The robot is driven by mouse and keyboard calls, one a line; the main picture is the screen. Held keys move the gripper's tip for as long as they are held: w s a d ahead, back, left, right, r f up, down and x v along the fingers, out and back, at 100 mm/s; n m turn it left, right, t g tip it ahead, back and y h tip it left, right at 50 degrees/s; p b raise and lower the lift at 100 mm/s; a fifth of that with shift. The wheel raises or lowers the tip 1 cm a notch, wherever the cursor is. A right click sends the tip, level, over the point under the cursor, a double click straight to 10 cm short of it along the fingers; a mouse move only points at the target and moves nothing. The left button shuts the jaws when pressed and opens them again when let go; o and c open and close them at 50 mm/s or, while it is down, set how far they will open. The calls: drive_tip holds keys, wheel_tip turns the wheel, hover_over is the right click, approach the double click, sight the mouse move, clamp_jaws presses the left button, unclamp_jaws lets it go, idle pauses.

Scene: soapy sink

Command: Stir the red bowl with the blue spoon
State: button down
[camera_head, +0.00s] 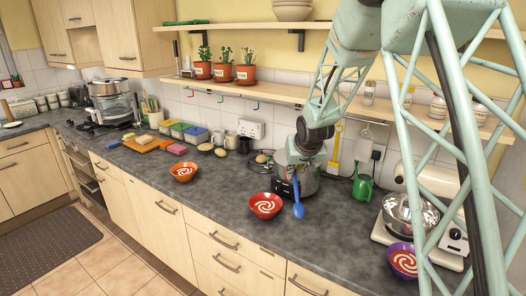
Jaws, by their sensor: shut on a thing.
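The red bowl (265,206) stands on the dark worktop near its front edge, with a white swirl on red contents. The blue spoon (298,210) hangs bowl-end down, to the right of the red bowl and apart from it in the picture. My gripper (295,178) is above and right of the red bowl, shut on the spoon's upper part. The fingers are small and dark against the pot behind, so the exact grip is hard to see.
A shelf (330,95) runs above.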

drive_tip(key=s+a+r+n+t+y+p, duration=0.1)
drive_tip(key=a+r+n+t+y+p, duration=0.2)
drive_tip(key=a+r, duration=0.5)
drive_tip(key=shift+s+a+r+n+t+y+p, duration=0.25)
drive_tip(key=shift+a+n+t+y, duration=0.35)
drive_tip(key=shift+a+t+y, duration=1.05)
drive_tip(key=shift+w+a+f+g, duration=0.15)
drive_tip(key=shift+a+g, duration=0.2)
drive_tip(key=shift+a, duration=0.25)
wheel_tip(320, 180, down, 8)
drive_tip(key=b, duration=0.4)
drive_tip(key=shift+b, duration=0.35)
